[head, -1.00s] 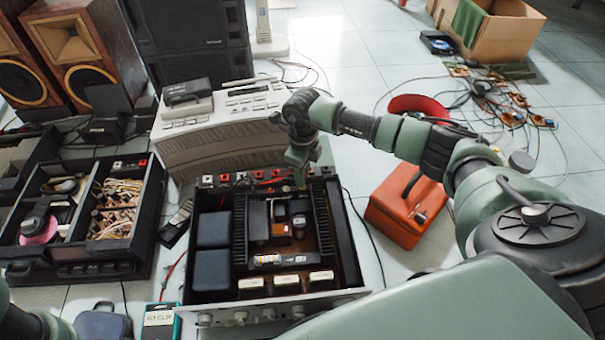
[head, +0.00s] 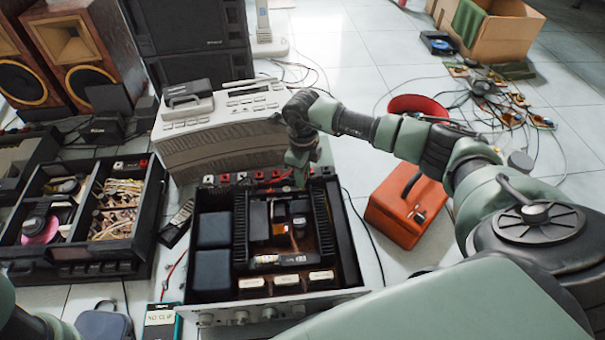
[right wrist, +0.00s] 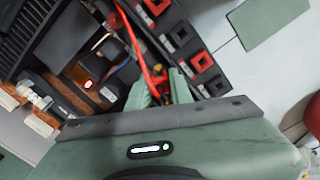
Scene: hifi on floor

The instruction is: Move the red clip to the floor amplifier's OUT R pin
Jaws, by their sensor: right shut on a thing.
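The floor amplifier (head: 356,270) is an open dark chassis with a silver front panel. A row of red and black terminals (head: 240,178) runs along its back edge. My right gripper (head: 298,176) is low over the chassis's back right part. In the right wrist view my right gripper (right wrist: 164,90) is shut on the red clip (right wrist: 154,78), whose red lead runs up the picture. The clip is partly hidden between the fingers. Square red and black terminals (right wrist: 197,61) lie just right of the fingers. I cannot read which is OUT R, nor see the clip touching a pin. My left gripper is not in view.
An orange-red case (head: 405,212) stands right of the amplifier. A beige device (head: 215,135) stands close behind it. A divided parts box (head: 75,265) is at left. A small teal-edged meter (head: 161,321) lies at the front. Loose cables lie on the tiles at right.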

